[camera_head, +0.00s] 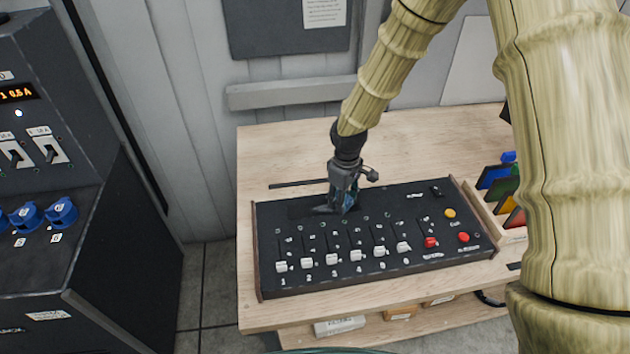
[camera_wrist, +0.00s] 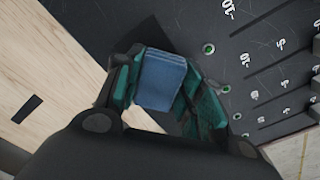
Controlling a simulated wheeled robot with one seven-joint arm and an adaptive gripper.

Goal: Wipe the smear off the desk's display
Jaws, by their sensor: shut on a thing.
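The black desk console (camera_head: 375,272) lies on the wooden desk. A darker, flat patch (camera_head: 300,211) near its back left looks like the display; part of it is behind my gripper. I cannot make out a smear on it. My gripper (camera_head: 343,207) points down over the patch's right part. In the wrist view my gripper (camera_wrist: 162,88) is shut on a blue pad (camera_wrist: 161,78), held between its teal fingers. The pad's lower end is at or just above the console's surface; I cannot tell whether it touches. A dark patch edge (camera_wrist: 143,35) shows beside the pad.
White sliders (camera_head: 333,259) and red and yellow buttons (camera_head: 450,213) line the console's front and right. Coloured cards (camera_head: 497,180) stand in a rack at the desk's right. A dark cabinet with blue knobs (camera_head: 62,212) is at the left. The desk's back left (camera_head: 275,150) is bare.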

